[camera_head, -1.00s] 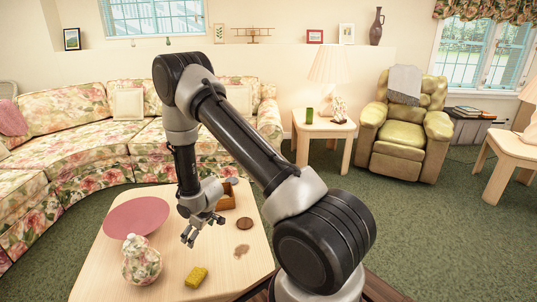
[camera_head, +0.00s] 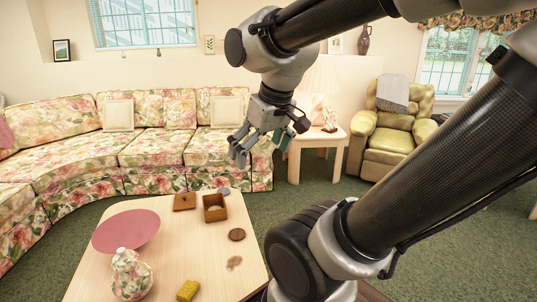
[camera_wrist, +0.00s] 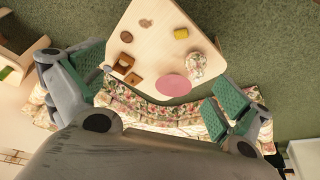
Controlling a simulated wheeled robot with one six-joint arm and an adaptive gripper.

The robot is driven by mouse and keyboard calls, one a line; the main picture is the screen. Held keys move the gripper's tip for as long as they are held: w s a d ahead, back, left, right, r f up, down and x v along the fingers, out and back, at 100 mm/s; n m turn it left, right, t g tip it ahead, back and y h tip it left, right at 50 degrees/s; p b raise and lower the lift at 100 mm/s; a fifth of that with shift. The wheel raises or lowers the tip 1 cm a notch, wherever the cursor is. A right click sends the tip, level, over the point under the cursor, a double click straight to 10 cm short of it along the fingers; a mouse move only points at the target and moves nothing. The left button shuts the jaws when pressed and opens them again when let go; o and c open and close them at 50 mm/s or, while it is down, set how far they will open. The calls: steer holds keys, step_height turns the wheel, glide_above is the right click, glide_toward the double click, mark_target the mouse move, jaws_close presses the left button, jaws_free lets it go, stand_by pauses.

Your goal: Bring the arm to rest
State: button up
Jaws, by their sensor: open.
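My gripper (camera_head: 262,140) is raised above and beyond the far right corner of the low wooden table (camera_head: 190,245) in the head view. Its fingers point down and to the left. In the wrist view my gripper (camera_wrist: 158,95) shows its two green-padded fingers spread wide at left and right, with nothing between them. The table (camera_wrist: 205,55) lies well below, seen from above. My arm is folded, with its upper links crossing the top and right of the head view.
On the table are a pink round mat (camera_head: 126,230), a floral jar (camera_head: 131,275), a yellow sponge (camera_head: 187,290), an open wooden box (camera_head: 215,208), its likely lid (camera_head: 184,202) and a brown disc (camera_head: 237,234). A floral sofa (camera_head: 150,150) and a green armchair (camera_head: 395,135) stand behind.

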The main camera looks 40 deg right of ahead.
steer(key=s, duration=0.3)
steer(key=shift+s+r, duration=0.1)
steer(key=shift+r, duration=0.05)
stand_by(1.3)
